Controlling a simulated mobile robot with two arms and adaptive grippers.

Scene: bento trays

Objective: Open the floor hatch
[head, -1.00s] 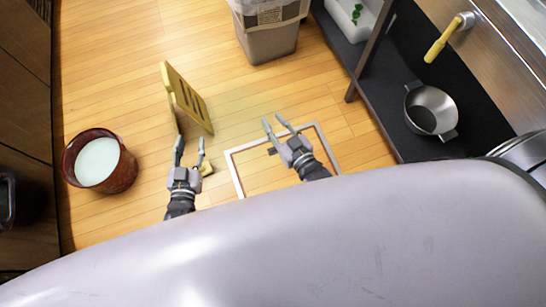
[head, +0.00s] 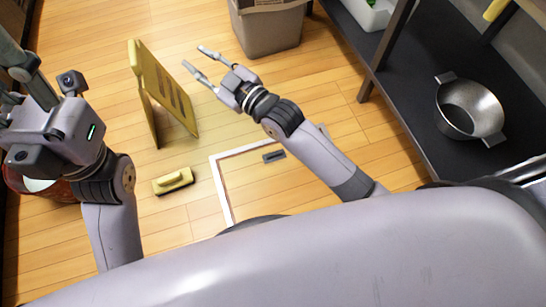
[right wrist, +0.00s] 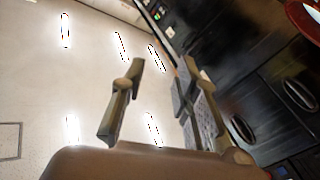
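The floor hatch (head: 242,191) is a square of floorboards inside a white frame (head: 219,186). It looks flush with the floor, with a small dark grey handle (head: 273,156) inside its far edge. My right forearm and body hide its right and near parts. My right gripper (head: 203,66) is open and empty, beyond the hatch to the left. In the right wrist view its fingers (right wrist: 158,105) are spread with nothing between them. My left gripper (head: 25,75) is raised at the far left, away from the hatch; its fingers are partly cut off.
A yellow folding floor sign (head: 148,88) stands left of the hatch, and a yellow brush (head: 173,181) lies nearer. A bin (head: 268,32) stands at the back. A dark shelf with a metal pot (head: 470,108) lines the right. A red bucket (head: 60,191) is partly hidden at left.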

